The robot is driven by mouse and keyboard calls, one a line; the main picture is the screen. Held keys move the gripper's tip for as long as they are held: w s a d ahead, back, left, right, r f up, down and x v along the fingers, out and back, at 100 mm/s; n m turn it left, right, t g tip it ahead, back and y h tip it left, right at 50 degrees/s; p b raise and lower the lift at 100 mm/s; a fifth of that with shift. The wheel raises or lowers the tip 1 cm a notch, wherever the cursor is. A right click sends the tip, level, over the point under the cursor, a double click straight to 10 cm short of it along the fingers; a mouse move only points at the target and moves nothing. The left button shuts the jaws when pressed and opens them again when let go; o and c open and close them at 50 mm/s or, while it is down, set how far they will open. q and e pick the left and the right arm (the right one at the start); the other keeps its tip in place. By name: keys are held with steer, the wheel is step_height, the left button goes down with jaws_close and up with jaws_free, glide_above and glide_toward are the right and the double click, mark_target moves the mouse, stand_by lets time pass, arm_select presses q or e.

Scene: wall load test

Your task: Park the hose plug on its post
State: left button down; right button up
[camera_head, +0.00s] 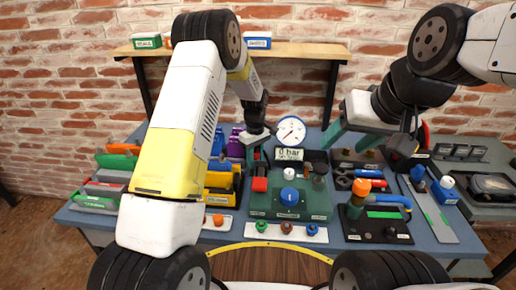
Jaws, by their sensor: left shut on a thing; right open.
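My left gripper (256,153) points down over the back left of a green test base (262,211), behind a red block (260,184). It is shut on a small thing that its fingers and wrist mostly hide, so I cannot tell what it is. The base also carries a blue knob (289,197), a white cap (289,173) and a dark upright post (320,171). I cannot tell whether that post is the plug's. My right gripper (350,138) is open, with its green fingers apart, above the back right of the bench.
A round gauge (291,130) and a "0 bar" display (289,154) stand behind the base. A black plate (376,227) with an orange-topped fitting (361,187) and blue curved tube (391,199) is at right. Yellow bins (222,181) stand left. A strip with several knobs (286,231) lies in front.

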mark_target(255, 152)
arm_select(q)
steer(key=shift+f, duration=0.15)
steer(key=c, duration=0.6)
jaws_free()
steer(key=shift+c, duration=0.2)
steer(key=shift+r, duration=4)
